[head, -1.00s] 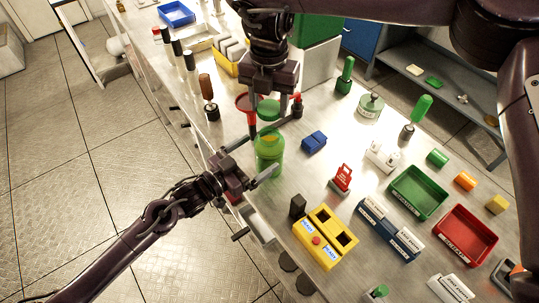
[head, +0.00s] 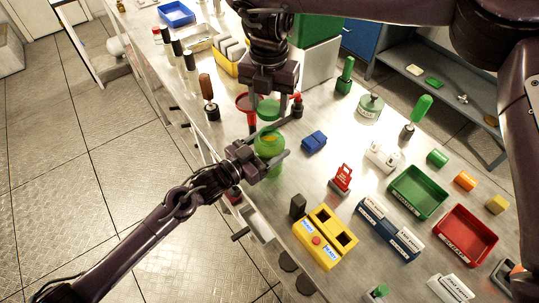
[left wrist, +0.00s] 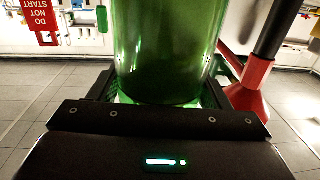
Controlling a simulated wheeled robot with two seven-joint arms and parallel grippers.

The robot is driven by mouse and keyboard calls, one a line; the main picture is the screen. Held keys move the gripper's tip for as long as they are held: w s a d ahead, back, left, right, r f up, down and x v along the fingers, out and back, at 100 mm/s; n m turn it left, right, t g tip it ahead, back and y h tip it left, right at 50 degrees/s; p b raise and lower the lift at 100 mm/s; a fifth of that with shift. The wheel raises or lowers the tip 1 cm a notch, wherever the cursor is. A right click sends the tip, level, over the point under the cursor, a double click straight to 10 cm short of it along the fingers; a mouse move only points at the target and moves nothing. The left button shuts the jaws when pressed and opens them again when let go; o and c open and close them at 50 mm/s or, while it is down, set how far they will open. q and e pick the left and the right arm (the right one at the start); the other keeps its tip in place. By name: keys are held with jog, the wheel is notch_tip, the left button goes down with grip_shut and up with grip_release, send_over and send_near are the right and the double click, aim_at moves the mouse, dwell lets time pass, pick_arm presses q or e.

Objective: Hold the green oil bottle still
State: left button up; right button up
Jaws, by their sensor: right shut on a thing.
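The green oil bottle (head: 268,166) stands upright near the front edge of the workbench. It also fills the middle of the left wrist view (left wrist: 165,50), its top out of frame. My left gripper (head: 276,143) has its fingers on either side of the bottle, open around it; the wrist view shows the bottle between them, close to the palm. My right gripper (head: 268,104) is above the bottle, shut on a round green cap (head: 268,108). The cap is over the bottle's mouth; the exact gap between them is hard to tell.
A red funnel (head: 246,101) stands just behind and left of the bottle. A blue block (head: 314,141) and a red tag stand (head: 341,180) are to the right. A yellow box (head: 313,255) is in front. Green (head: 398,204) and red trays (head: 445,246) lie farther right.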

pick_arm(q)
jog(key=c, duration=0.7)
jog(key=shift+o, duration=0.2)
pick_arm(e)
send_over(269, 134)
jog(key=shift+f, duration=2.5)
jog(key=shift+f, duration=0.9)
jog(key=shift+f, duration=0.5)
